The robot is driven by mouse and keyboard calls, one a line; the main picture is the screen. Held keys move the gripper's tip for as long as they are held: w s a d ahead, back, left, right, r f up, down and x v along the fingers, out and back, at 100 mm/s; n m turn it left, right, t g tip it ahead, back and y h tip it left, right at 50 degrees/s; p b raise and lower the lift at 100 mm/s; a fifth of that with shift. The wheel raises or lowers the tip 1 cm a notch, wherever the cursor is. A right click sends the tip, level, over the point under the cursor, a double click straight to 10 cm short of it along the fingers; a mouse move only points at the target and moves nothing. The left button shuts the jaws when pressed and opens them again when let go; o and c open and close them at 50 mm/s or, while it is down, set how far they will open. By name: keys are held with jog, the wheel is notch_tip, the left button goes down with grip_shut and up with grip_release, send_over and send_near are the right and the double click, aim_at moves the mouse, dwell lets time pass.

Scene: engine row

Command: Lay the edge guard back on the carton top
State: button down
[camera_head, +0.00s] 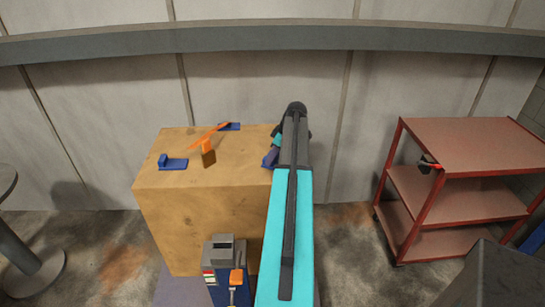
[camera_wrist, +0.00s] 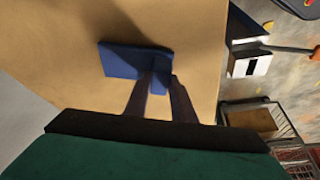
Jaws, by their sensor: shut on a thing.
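The carton (camera_head: 200,220) is a large tan block with a flat top. My gripper (camera_wrist: 160,84) is over the carton top and shut on the upright lip of a blue edge guard (camera_wrist: 125,60). The guard's flat plate is level with the carton top, at or very close to it; I cannot tell whether it touches. In the head view this guard (camera_head: 270,158) shows at the carton's right edge, partly hidden by my arm. Two other blue edge guards lie on the top, one at the left (camera_head: 173,163) and one at the back (camera_head: 231,126).
An orange strap-like piece (camera_head: 208,135) and an orange and brown piece (camera_head: 208,154) are on the carton top between the guards. A blue and grey device (camera_head: 223,252) stands before the carton. A red shelf cart (camera_head: 465,145) stands at right. A wall is behind.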

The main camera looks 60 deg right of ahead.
jog(key=shift+f, duration=0.15)
jog(key=c, duration=1.5)
grip_release()
jog(key=shift+r, duration=0.25)
jog(key=shift+b+v, duration=1.4)
jog(key=shift+v, duration=4.55)
jog(key=shift+s+f, duration=0.1)
jog(key=shift+s, duration=0.15)
